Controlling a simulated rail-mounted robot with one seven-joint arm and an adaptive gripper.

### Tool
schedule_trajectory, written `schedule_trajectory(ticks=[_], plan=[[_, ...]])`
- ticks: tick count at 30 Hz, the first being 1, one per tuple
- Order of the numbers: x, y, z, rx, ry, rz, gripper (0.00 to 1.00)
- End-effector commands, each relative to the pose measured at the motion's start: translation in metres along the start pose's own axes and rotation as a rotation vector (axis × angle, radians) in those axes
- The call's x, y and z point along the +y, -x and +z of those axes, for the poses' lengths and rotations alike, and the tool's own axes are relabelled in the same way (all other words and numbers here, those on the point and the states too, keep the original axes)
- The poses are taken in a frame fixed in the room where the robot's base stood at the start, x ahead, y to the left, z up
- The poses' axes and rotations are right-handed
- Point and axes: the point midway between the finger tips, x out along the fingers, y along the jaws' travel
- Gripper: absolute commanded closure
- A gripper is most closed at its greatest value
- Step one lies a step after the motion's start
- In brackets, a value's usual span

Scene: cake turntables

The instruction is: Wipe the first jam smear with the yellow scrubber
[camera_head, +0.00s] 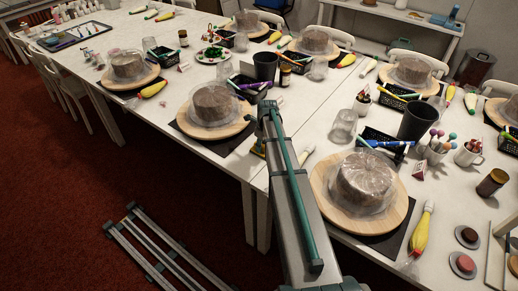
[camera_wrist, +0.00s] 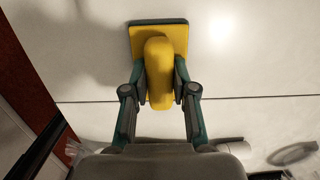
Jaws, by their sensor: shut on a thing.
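The yellow scrubber (camera_wrist: 159,65) is in my gripper (camera_wrist: 160,84), which is shut on its raised yellow handle. Its flat yellow base has a dark green edge and lies over the white tabletop (camera_wrist: 245,70) near a seam. I cannot tell whether its pad touches the table. I cannot make out a jam smear in either view.
A wrapped cake on a round wooden turntable (camera_head: 318,185) stands right of my arm, another turntable (camera_head: 240,128) to the left. A black bin (camera_head: 266,66), a black basket (camera_head: 250,90) and a clear cup (camera_head: 344,126) stand nearby. The tabletop around the scrubber looks clear.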

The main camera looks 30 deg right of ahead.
Motion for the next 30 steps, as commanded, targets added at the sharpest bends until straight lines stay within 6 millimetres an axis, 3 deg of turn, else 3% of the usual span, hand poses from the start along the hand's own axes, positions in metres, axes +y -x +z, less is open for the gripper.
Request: schedule_trajectory(ticks=[26,28,30], plan=[[0.071,0.001,-0.006,0.000,-0.009,0.000,1.00],[0.069,0.007,-0.003,0.000,-0.009,-0.001,1.00],[0.069,0.027,-0.001,-0.002,-0.008,-0.003,1.00]])
